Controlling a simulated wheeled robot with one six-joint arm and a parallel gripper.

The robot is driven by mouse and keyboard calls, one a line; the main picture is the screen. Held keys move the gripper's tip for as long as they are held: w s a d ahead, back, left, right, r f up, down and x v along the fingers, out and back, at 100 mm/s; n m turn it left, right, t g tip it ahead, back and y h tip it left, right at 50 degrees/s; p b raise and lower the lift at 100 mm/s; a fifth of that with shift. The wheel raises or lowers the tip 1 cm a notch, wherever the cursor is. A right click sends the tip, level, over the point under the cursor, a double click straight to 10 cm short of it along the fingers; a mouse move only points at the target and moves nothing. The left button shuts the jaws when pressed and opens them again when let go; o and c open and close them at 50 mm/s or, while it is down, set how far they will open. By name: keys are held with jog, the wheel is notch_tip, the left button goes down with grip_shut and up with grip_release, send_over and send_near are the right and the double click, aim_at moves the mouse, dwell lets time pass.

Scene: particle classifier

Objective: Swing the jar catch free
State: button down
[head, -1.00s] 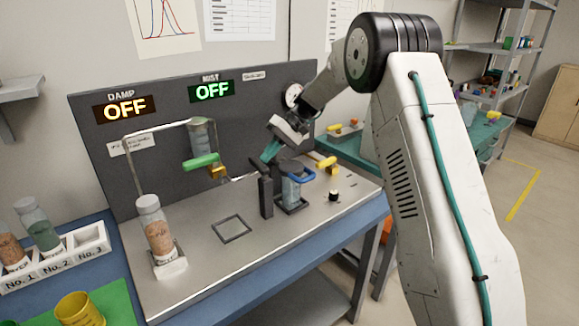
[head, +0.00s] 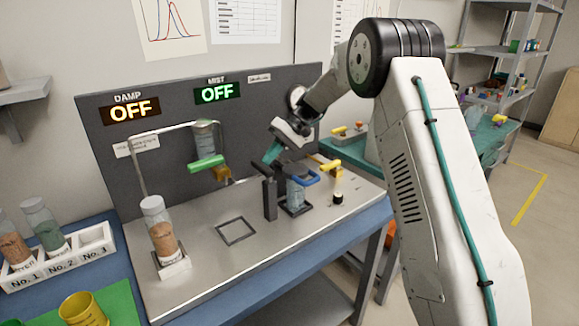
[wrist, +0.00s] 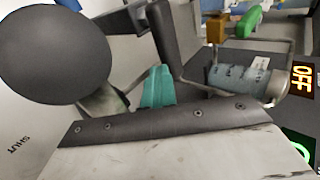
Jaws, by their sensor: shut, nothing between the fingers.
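A clear bluish jar (head: 295,193) stands in a dark holder on the steel bench top. A blue looped lever (head: 301,179), which looks like the jar catch, lies across the jar's upper part. My gripper (head: 271,154) has teal fingertips and is shut and empty, behind and left of the jar, near a dark arm above it. One teal finger (wrist: 157,88) shows in the wrist view, close to a large dark disc (wrist: 55,55). I cannot tell whether the fingers touch anything. The dark parts partly hide the jar's top.
A dark upright post (head: 270,198) stands just left of the jar. A yellow-handled valve (head: 334,170) is to its right. A green-handled cylinder (head: 205,140) hangs on a wire frame at left. A filled jar (head: 161,228) stands at front left.

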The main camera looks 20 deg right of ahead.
aim_at(283, 161)
jog(key=d, duration=0.2)
jog(key=w+d, duration=0.1)
jog(key=d, duration=0.1)
jog(key=shift+w+d, duration=0.1)
jog(key=shift+d, duration=0.1)
jog(key=v, duration=0.9)
jog(key=shift+w+r, duration=0.25)
jog(key=shift+r, duration=0.05)
jog(key=s+a+t+h, duration=0.1)
jog(key=s+a+h, duration=0.1)
jog(key=s, duration=1.4)
jog(key=s+a+r+m+t+h, duration=0.1)
jog(key=s+h, duration=0.3)
jog(key=s, duration=1.3)
jog(key=s+a+r+m+t+h, duration=0.1)
jog(key=s+a+h, duration=0.2)
jog(key=s, duration=1.4)
jog(key=shift+a, duration=0.45)
